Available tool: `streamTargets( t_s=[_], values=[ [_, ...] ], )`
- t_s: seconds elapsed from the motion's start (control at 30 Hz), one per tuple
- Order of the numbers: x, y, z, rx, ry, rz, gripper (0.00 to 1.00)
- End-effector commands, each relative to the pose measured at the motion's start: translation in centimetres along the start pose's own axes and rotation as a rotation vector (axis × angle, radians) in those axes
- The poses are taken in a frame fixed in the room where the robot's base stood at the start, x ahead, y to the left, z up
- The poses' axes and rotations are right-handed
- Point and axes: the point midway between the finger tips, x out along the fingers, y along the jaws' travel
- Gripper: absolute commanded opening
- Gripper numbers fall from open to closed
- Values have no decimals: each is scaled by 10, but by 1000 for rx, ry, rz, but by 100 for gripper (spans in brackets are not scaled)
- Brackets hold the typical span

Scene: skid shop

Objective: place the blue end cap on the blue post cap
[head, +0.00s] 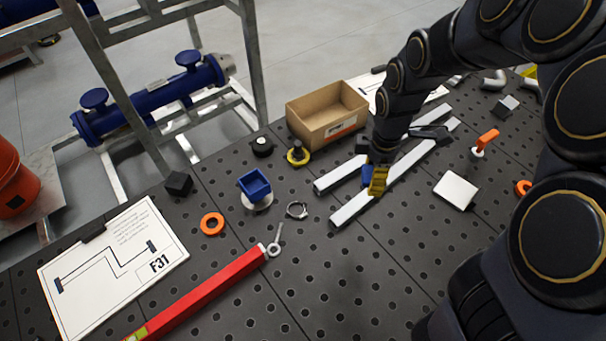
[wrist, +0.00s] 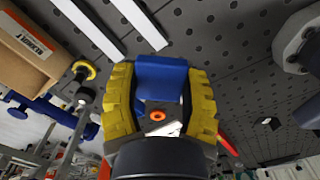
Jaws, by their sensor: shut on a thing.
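My gripper (head: 374,181) has yellow fingers and hangs above the pale metal bars, right of the table's middle. It is shut on a blue piece, the blue end cap (head: 366,173), partly hidden by a finger. In the wrist view the blue end cap (wrist: 162,78) sits between the two yellow fingers (wrist: 162,95). The blue post cap (head: 254,184) looks like a square open cup on a round white base, left of my gripper and apart from it. Part of a blue thing, likely the post cap (wrist: 308,113), shows at the right edge of the wrist view.
An open cardboard box (head: 325,112) stands behind the post cap. A yellow-and-black knob (head: 298,155), a metal ring clamp (head: 296,210) and an orange ring (head: 212,223) lie around it. A red bar (head: 205,293) lies in front. Perforated tabletop is clear at front centre.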

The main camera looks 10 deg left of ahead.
Motion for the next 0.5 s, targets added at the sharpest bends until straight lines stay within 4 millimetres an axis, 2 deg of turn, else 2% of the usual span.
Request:
streamTargets(
  t_s=[0.03,0.2,0.3,0.4,0.5],
  values=[
    [-3,-2,-26,-49,0,1,21],
    [-11,-20,-96,-175,1,3,21],
    [-15,-34,-128,-236,0,5,21],
    [-17,-47,-152,-282,1,5,21],
    [-19,-56,-166,-313,0,4,21]
  ],
)
